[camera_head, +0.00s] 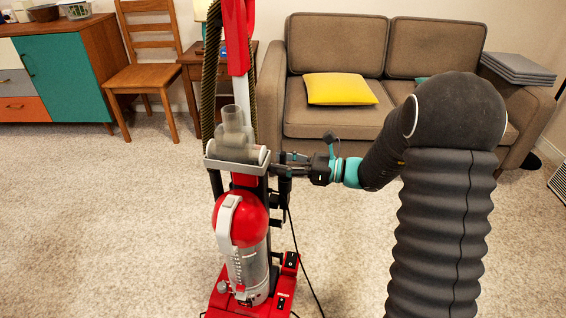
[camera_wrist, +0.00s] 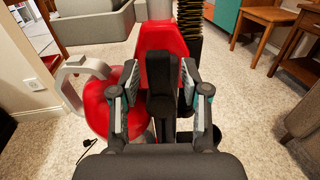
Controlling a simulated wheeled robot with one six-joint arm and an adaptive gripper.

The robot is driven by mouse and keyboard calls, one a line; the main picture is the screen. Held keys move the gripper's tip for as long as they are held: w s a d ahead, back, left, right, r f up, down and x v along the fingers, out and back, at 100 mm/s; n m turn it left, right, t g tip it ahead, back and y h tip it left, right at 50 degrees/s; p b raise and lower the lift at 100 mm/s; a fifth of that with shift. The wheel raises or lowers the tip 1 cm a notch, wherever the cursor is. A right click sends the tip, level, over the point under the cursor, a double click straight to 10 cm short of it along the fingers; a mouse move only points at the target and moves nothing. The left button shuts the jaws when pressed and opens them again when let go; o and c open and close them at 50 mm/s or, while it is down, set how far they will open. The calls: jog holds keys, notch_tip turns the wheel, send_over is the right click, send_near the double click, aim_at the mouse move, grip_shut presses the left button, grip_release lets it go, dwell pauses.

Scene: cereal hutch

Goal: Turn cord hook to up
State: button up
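A red upright vacuum cleaner (camera_head: 240,220) stands on the carpet. My gripper (camera_head: 285,160) is at its right side in the head view, just below the grey collar. In the wrist view, a black upright piece (camera_wrist: 162,90), which looks like the cord hook, stands between the two fingers of my gripper (camera_wrist: 160,82). The fingers are apart, one on each side, with a narrow gap seeming to show beside the piece. Contact is hard to tell. The hook's exact turn is unclear in the head view, where the gripper and dark parts overlap.
A black cord (camera_head: 296,250) hangs down to the floor beside the vacuum. A ribbed hose (camera_head: 210,75) runs up its back. A brown sofa (camera_head: 335,105) with a yellow pillow (camera_head: 340,89), a wooden chair (camera_head: 150,75) and a side table (camera_head: 190,70) stand behind. The carpet at left is clear.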

jog(key=shift+d, duration=0.1)
jog(key=v, duration=1.2)
jog(key=s+d+f+n+g+h, duration=0.1)
jog(key=s+f+n+g+h, duration=0.3)
jog(key=s, duration=0.3)
jog(key=s+d+f+n+g+h, duration=0.1)
jog(key=s+f+n+h, duration=0.3)
jog(key=s+n+h, duration=0.25)
jog(key=s+d+r+n+t+h, duration=0.2)
jog(key=s+r+n+t+h, duration=0.4)
jog(key=s+r+n, duration=0.4)
notch_tip(320, 180, up, 4)
jog(key=shift+s+d+f+t+h, duration=0.2)
jog(key=shift+s+d+t+h, duration=0.3)
jog(key=shift+s, duration=0.6)
